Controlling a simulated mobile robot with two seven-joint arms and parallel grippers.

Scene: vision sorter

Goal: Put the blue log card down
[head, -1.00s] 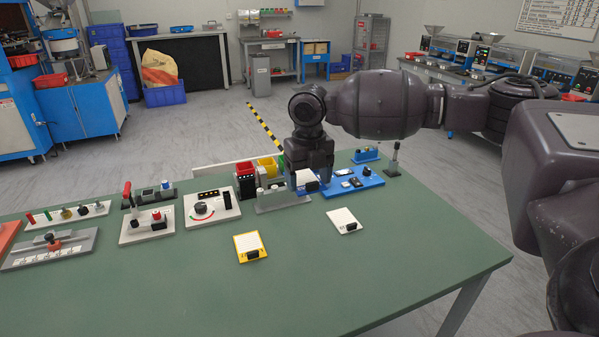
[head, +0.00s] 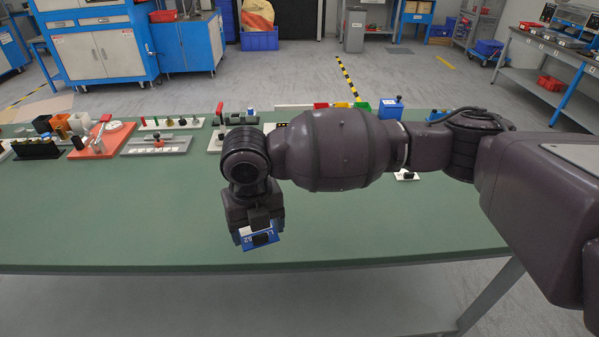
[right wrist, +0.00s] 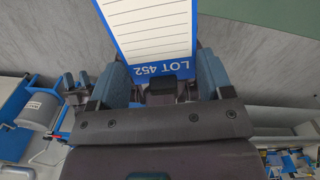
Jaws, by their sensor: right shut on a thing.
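The blue log card (head: 261,235) is in my right gripper (head: 258,228), near the front edge of the green table (head: 110,225) in the head view. I cannot tell from the head view how far the card is above the table. In the right wrist view the card (right wrist: 192,60) has a blue border, a white lined face and the text "LOT 452". My right gripper (right wrist: 162,88) is shut on the black grip at the card's lettered end. My left gripper is not in view.
Several fixtures line the table's back edge, including a grey one (head: 157,146) and an orange one (head: 100,140). The table's front left and front right are clear.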

